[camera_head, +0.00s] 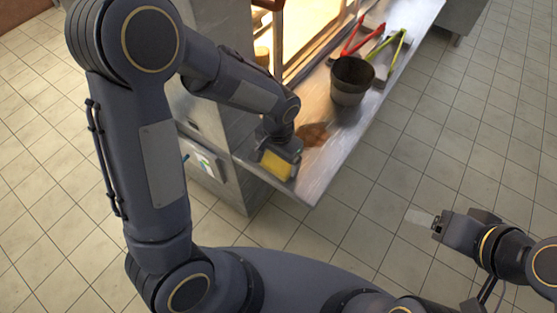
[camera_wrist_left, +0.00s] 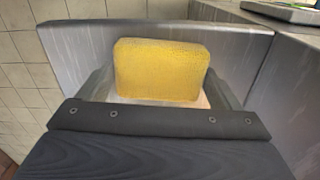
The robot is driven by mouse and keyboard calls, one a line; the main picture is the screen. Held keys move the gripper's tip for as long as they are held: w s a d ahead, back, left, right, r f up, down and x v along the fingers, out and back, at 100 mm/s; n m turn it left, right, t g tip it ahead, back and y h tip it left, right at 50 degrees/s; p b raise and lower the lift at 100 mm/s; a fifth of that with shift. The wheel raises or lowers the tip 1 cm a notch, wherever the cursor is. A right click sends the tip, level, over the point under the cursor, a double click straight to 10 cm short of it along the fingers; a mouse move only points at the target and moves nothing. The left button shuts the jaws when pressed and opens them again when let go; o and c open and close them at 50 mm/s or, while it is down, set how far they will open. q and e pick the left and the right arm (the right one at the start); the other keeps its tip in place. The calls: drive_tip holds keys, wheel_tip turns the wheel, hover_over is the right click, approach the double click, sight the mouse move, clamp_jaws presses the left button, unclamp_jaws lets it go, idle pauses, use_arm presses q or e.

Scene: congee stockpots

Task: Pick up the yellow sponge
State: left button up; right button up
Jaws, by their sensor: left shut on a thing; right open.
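The yellow sponge (camera_head: 276,166) is at my left gripper (camera_head: 280,162), near the close end of the steel counter (camera_head: 330,170). In the left wrist view the sponge (camera_wrist_left: 161,70) sits upright between the two fingers of my left gripper (camera_wrist_left: 160,88), which is shut on it. The sponge's lower part is hidden behind the gripper body there. I cannot tell whether the sponge touches the counter. My right gripper (camera_head: 420,219) is open and empty over the tiled floor at the right, away from the counter.
A brown stain (camera_head: 312,134) lies on the counter beside my left gripper. Further back stand a dark pot (camera_head: 351,80), red-handled tongs (camera_head: 352,40) and green-handled tongs (camera_head: 388,48). The tiled floor (camera_head: 450,120) right of the counter is clear.

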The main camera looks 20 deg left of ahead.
sight(280, 160)
use_arm(q)
drive_tip(key=shift+r, duration=0.65)
wheel_tip(280, 160, up, 3)
drive_tip(key=shift+d+f+p, duration=0.15)
drive_tip(key=shift+f+p, duration=0.05)
drive_tip(key=shift+p, duration=0.35)
drive_tip(key=s+d+r+p, duration=0.1)
drive_tip(key=s+d+r, duration=0.1)
drive_tip(key=d+r, duration=0.2)
drive_tip(key=s+d+r+p, duration=0.1)
drive_tip(key=s+d+r, duration=0.1)
drive_tip(key=d+r, duration=0.3)
drive_tip(key=d, duration=0.4)
drive_tip(key=shift+s, duration=0.35)
